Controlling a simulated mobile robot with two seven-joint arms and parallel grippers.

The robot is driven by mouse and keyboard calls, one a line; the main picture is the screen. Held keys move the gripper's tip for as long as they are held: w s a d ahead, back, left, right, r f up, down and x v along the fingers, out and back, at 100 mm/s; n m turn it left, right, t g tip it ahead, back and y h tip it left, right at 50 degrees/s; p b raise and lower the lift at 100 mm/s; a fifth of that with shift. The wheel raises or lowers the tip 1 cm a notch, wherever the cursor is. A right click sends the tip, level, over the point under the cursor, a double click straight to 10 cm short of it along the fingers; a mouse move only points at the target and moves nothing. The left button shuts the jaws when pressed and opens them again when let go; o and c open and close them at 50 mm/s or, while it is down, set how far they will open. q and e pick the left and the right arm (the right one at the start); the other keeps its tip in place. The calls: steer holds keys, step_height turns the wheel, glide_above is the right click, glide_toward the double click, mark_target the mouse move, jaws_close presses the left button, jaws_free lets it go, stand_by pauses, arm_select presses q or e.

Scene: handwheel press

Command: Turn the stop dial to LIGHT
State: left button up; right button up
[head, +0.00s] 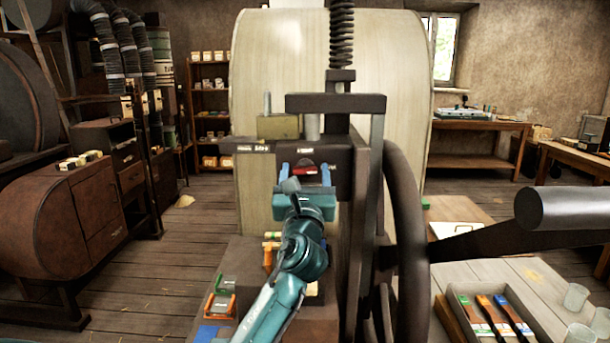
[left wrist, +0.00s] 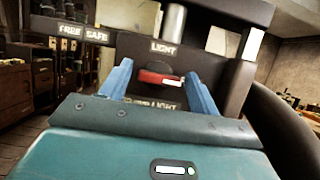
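The stop dial (left wrist: 160,77) is a dark round knob with a red bar across it, on the press's dark front. In the left wrist view the bar lies nearly level. A LIGHT label (left wrist: 163,47) is above the dial; another label below, ending in LIGHT, is partly hidden by my gripper. In the head view the dial (head: 304,170) sits between my left gripper's blue fingers. My left gripper (head: 304,172) is open, one finger on each side of the dial; whether they touch it I cannot tell. My right gripper is out of view.
A bar marked FREE and SAFE (left wrist: 82,33) is left of the dial. The dark handwheel (head: 408,240) stands right of the press, with a bar and grey cylinder (head: 568,208) further right.

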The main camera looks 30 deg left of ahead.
arm_select(q)
steer(key=c, duration=0.8)
steer(key=shift+n+g+y, duration=0.3)
steer(key=shift+n, duration=0.3)
steer(key=n+g+y, duration=0.1)
steer(key=n, duration=0.2)
steer(key=n+g+y+b, duration=0.1)
steer(key=n, duration=0.1)
steer(key=shift+d+f+n, duration=0.1)
steer(key=shift+n, duration=0.3)
steer(key=n+g, duration=0.1)
steer(key=n, duration=0.2)
steer(key=n+g+y+b, duration=0.1)
steer(key=n, duration=0.2)
steer(key=shift+w+g, duration=0.1)
steer(key=shift+g, duration=0.3)
steer(key=n+g, duration=0.1)
steer(key=n, duration=0.1)
steer(key=n+g, duration=0.1)
steer(key=n, duration=0.2)
steer(key=shift+d+r+p, duration=0.1)
steer(key=shift+r+p, duration=0.1)
steer(key=shift+p, duration=0.15)
steer(key=n+g+p, duration=0.1)
steer(key=n, duration=0.3)
steer(key=shift+h, duration=0.3)
steer(key=shift+n+g, duration=0.3)
steer(key=shift+n, duration=0.1)
steer(key=o, duration=1)
steer(key=shift+c, duration=0.2)
